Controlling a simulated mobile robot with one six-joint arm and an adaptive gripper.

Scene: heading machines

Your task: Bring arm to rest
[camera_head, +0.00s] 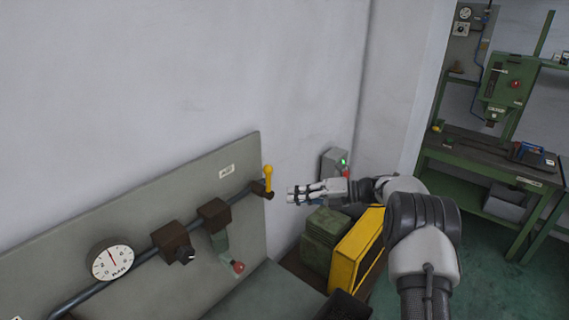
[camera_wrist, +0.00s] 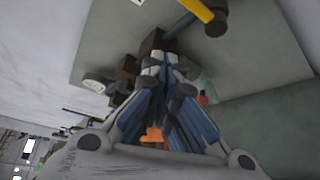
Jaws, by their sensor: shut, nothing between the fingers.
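My gripper (camera_head: 292,195) is stretched out toward the left in the head view, in front of the grey panel's right edge. It is shut and empty. In the wrist view its fingers (camera_wrist: 168,62) meet at the tips. A yellow-handled lever (camera_head: 268,178) stands upright on the pipe at the panel's right end, just left of my fingertips, with a visible gap. The lever also shows in the wrist view (camera_wrist: 197,10), above and right of the fingers. My arm reaches in from the lower right.
The grey panel (camera_head: 150,205) carries a round gauge (camera_head: 112,262), brown blocks and a red-knobbed lever (camera_head: 238,267). A yellow machine part (camera_head: 352,250) and a green box (camera_head: 323,239) sit below my forearm. A workbench (camera_head: 490,160) stands at the right, with open green floor before it.

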